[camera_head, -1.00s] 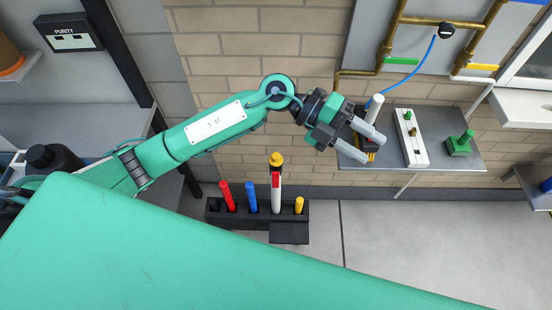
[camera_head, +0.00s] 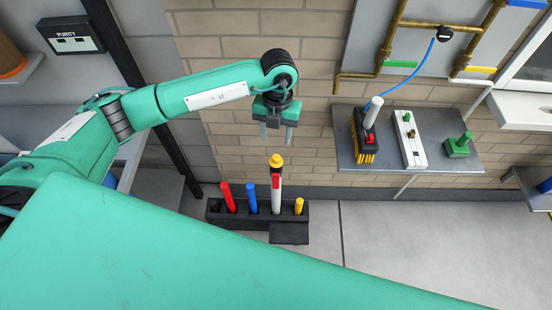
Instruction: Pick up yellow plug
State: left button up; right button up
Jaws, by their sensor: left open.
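A yellow plug (camera_head: 276,160) sits on top of a white tube (camera_head: 276,200) with a red band near its upper end. The tube stands upright in a black rack (camera_head: 262,212) on the floor. My left gripper (camera_head: 276,136) points down just above the yellow plug in the picture. Its two grey fingers are apart, with nothing between them. The gap in depth between fingers and plug is hard to judge. My right gripper is not in view.
The rack also holds a red tube (camera_head: 228,197), a blue tube (camera_head: 251,198) and a short yellow one (camera_head: 299,205). A wall shelf (camera_head: 440,152) on the right carries a black device (camera_head: 362,130), a white holder (camera_head: 410,150) and a green block (camera_head: 458,147). A brick wall stands behind.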

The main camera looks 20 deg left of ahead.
aim_at(276, 157)
pick_arm(q)
notch_tip(276, 157, down, 2)
jog(key=shift+s, duration=0.15)
jog(key=shift+s+d+f+p, duration=0.15)
jog(key=shift+s+f+p, duration=0.1)
jog(key=shift+f+p, duration=0.25)
jog(key=f, duration=0.1)
jog(key=s+f+p, duration=0.1)
jog(key=f, duration=0.1)
jog(key=shift+d+f, duration=0.2)
jog(key=shift+f, duration=0.5)
grip_shut()
